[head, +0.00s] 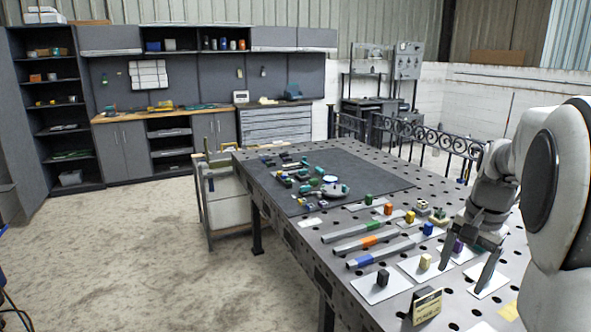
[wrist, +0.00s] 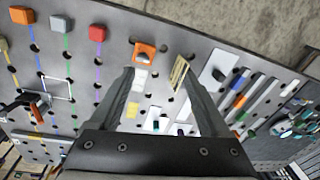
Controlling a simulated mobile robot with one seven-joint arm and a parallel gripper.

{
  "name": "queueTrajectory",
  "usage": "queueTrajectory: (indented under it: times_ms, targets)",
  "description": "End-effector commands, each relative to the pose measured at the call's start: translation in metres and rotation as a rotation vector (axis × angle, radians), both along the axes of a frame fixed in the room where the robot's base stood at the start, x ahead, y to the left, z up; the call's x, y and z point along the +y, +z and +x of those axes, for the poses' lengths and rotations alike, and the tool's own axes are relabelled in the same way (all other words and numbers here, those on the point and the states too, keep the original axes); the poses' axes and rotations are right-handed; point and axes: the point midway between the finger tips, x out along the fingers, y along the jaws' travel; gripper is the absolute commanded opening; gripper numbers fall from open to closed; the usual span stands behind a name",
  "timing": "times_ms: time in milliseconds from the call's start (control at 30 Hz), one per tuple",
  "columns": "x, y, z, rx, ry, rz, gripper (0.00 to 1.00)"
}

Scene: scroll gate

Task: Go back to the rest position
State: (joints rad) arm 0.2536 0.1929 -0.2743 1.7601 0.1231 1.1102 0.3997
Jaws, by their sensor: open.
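My gripper (head: 468,262) is over the right part of the perforated metal table (head: 300,238). Its two fingers are spread apart and point down. A purple block (head: 458,246) shows near the fingers, on a white card; I cannot tell how far below them it is. In the wrist view the fingers of my gripper (wrist: 160,95) stand wide apart with nothing held between them. An orange piece (wrist: 144,52) and a small sign (wrist: 179,72) lie on the tabletop beyond the fingertips.
Grey bars with coloured bands (head: 370,240), a black block (head: 382,277) and a yellow block (head: 425,262) are left of my gripper. A dark mat (head: 370,178) with small parts lies farther back. A sign (head: 426,305) stands at the front edge. Open floor (head: 130,245) lies left.

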Motion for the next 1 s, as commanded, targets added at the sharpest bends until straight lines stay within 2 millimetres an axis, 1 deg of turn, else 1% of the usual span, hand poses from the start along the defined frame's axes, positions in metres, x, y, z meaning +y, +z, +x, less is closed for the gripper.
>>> queueTrajectory:
  times_ms: [33,200,333,500,600,700,800,900,1000]
  targets:
    - [0.018,0.011,-0.008,-0.029,0.056,-0.004,0.80]
    - [0.070,0.034,-0.036,-0.107,0.242,-0.032,0.80]
    - [0.106,0.045,-0.062,-0.164,0.386,-0.065,0.80]
    - [0.147,0.050,-0.100,-0.234,0.574,-0.123,0.80]
    - [0.167,0.048,-0.123,-0.273,0.682,-0.166,0.80]
    - [0.182,0.044,-0.143,-0.308,0.778,-0.210,0.80]
    - [0.193,0.039,-0.159,-0.334,0.852,-0.248,0.80]
    - [0.198,0.034,-0.170,-0.350,0.903,-0.277,0.80]
    - [0.201,0.031,-0.175,-0.357,0.927,-0.291,0.80]
